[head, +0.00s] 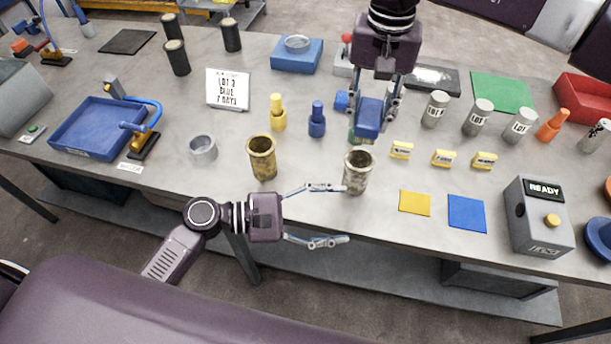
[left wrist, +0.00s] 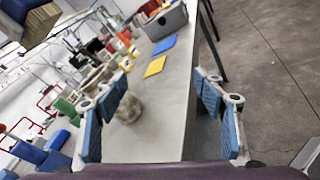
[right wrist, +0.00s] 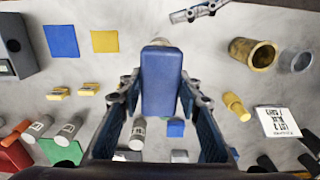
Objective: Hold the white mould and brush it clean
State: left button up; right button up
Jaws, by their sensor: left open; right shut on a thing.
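The white mould (head: 357,176) is a grimy off-white cup with brown stains, standing upright near the table's front edge. My left gripper (head: 342,214) is open and empty at that edge, its upper finger beside the mould. In the left wrist view, the mould (left wrist: 130,106) shows near the left finger. My right gripper (head: 377,108) is shut on a blue block-shaped brush (head: 369,118), held behind and above the mould. In the right wrist view, the brush (right wrist: 161,85) lies between the fingers and hides most of the mould.
A brass-coloured mould (head: 262,158) and a grey ring (head: 203,149) stand left of the white mould. Yellow (head: 415,203) and blue (head: 467,213) squares lie to its right, before a grey READY box (head: 540,218). Small yellow blocks (head: 444,158) and grey cylinders (head: 477,119) stand behind.

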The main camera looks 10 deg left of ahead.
aim_at(346, 165)
pick_arm(q)
jog(key=w+a+r+n+t, duration=0.1)
jog(key=a+n, duration=0.1)
jog(key=w+a+r+n+t, duration=0.1)
jog(key=w+a+n+t, duration=0.1)
jog(key=n, duration=0.1)
jog(key=w+a+r+n+t, duration=0.1)
jog(key=a+n, duration=0.2)
jog(key=shift+w+r+t, duration=0.1)
jog(key=shift+w+t, duration=0.2)
jog(key=shift+w, duration=0.05)
jog(key=shift+w+r+n+y, duration=0.1)
jog(key=shift+w+n+y, duration=0.15)
jog(key=shift+n, duration=0.25)
jog(key=x, duration=1.1)
jog(key=shift+w+d, duration=0.15)
jog(key=shift+d, duration=0.15)
jog(key=shift+c, duration=0.7)
jog(key=c, duration=1.1)
